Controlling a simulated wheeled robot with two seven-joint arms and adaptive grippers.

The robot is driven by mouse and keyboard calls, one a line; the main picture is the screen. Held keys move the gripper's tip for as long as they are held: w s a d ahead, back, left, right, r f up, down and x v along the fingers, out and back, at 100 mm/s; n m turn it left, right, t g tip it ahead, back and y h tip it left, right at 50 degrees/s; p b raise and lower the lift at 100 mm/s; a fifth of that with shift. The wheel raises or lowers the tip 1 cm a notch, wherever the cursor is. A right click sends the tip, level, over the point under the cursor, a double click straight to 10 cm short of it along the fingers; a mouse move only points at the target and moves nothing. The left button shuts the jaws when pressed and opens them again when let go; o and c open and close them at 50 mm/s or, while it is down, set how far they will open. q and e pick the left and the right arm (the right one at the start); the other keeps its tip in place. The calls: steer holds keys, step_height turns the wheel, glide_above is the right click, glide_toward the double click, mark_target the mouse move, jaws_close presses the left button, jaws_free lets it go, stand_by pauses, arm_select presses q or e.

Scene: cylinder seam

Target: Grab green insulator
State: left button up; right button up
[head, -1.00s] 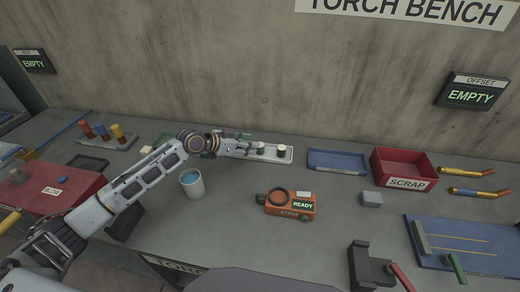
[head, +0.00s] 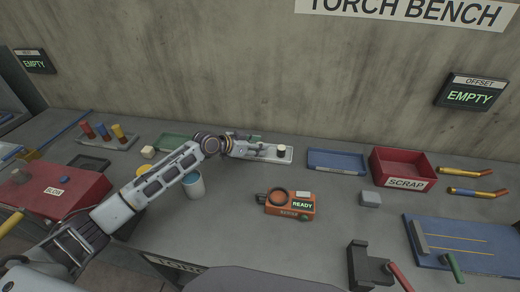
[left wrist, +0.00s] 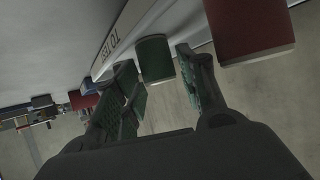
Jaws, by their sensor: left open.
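A green insulator (left wrist: 155,58) stands on a pale rack (left wrist: 128,30) in the left wrist view. My left gripper (left wrist: 160,88) is open, with one finger on each side of the green insulator; I cannot tell whether they touch it. In the head view my left gripper (head: 262,150) reaches over the rack (head: 285,158) from the left and hides the green insulator. A red insulator (left wrist: 248,28) shows beside the right finger in the left wrist view. My right gripper is not in view.
A white-topped piece (head: 282,149) stands at the rack's right end. A blue tray (head: 337,161) and red scrap bin (head: 404,164) are to the right. An orange device (head: 287,203) sits in front, with clear bench around it. A cup (head: 194,187) stands near my left forearm.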

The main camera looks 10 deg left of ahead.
arm_select(q)
steer(key=c, duration=0.8)
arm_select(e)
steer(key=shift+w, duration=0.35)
arm_select(q)
steer(key=shift+r, duration=0.5)
step_height(320, 180, up, 8)
steer(key=shift+f, duration=0.1)
steer(key=shift+r, duration=0.65)
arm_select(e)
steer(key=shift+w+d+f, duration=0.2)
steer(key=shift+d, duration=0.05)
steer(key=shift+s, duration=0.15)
